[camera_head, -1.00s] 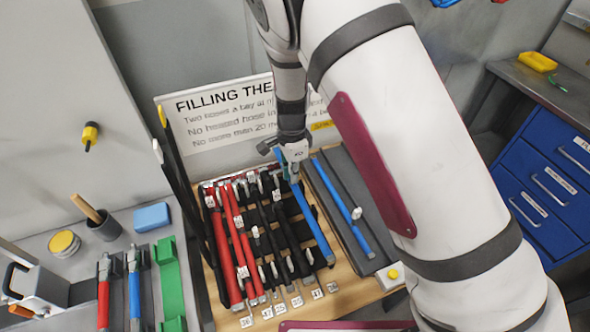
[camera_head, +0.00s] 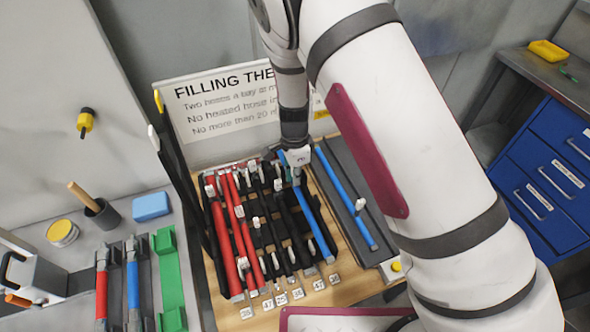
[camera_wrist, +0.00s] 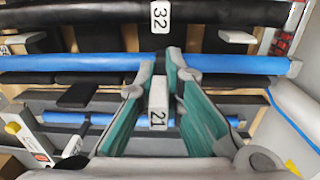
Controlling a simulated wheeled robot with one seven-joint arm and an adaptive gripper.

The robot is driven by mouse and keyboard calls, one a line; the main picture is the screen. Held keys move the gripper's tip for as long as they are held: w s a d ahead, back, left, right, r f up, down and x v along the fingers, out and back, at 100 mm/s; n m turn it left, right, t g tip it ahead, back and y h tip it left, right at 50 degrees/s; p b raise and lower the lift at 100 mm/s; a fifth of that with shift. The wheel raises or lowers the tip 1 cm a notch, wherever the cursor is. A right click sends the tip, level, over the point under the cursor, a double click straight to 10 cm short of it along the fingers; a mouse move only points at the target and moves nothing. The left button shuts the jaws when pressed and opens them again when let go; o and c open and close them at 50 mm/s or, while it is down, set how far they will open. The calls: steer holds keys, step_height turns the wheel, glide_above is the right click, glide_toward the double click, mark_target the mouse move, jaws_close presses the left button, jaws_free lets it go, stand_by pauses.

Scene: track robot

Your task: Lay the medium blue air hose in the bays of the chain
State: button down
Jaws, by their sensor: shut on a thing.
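My gripper (camera_head: 299,172) is shut on a blue hose (camera_head: 315,225), near its far end, over the right side of the black chain (camera_head: 268,225). In the wrist view the hose (camera_wrist: 90,64) runs across between the fingertips (camera_wrist: 168,62), with a white tag marked 21 (camera_wrist: 157,112) between the fingers. The hose lies along the chain's bays; I cannot tell whether it rests on the bottom. A second blue hose (camera_head: 345,195) lies on the grey tray to the right. Red hoses (camera_head: 222,240) and black hoses fill bays to the left.
A black hose tagged 32 (camera_wrist: 160,15) runs beside the held hose. Numbered white tags (camera_head: 283,299) line the chain's near end on the wooden board (camera_head: 345,295). A sign (camera_head: 225,95) stands behind. Upright black hoses or posts (camera_head: 180,170) rise at the left.

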steer(key=shift+f, duration=0.7)
steer(key=shift+s+f+b, duration=0.25)
steer(key=shift+f+b, duration=0.2)
steer(key=shift+f, duration=0.9)
steer(key=c, duration=1.3)
jaws_free()
steer(key=shift+w+r, duration=0.1)
steer(key=shift+r, duration=0.05)
steer(key=shift+r, duration=0.1)
